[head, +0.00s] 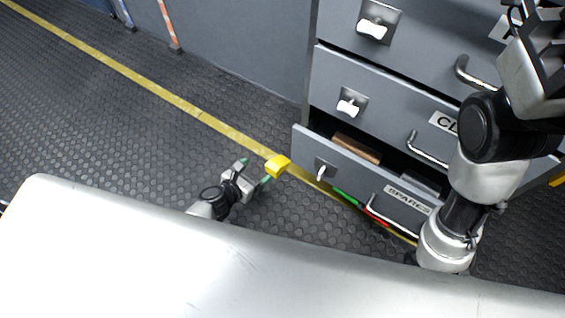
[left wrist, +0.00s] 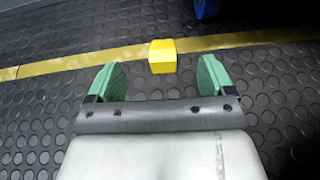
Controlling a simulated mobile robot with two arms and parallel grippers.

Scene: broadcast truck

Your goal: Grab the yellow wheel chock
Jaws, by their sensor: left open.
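The yellow wheel chock (head: 278,166) sits on the dark studded floor, by the yellow floor line and in front of the open bottom drawer. In the left wrist view the chock (left wrist: 162,57) lies ahead of my left gripper, roughly centred between the green fingers and a little beyond their tips. My left gripper (head: 256,172) is open and empty, low over the floor; it also shows in the left wrist view (left wrist: 159,80). My right arm comes down on the right side of the head view, and its fingertips cannot be made out.
A grey drawer cabinet (head: 385,92) stands on the right. Its bottom drawer (head: 362,190), labelled SPARES, is pulled out, with a brown item (head: 357,149) inside. Green (head: 346,197) and red (head: 377,216) items lie by the drawer front. The floor on the left is clear.

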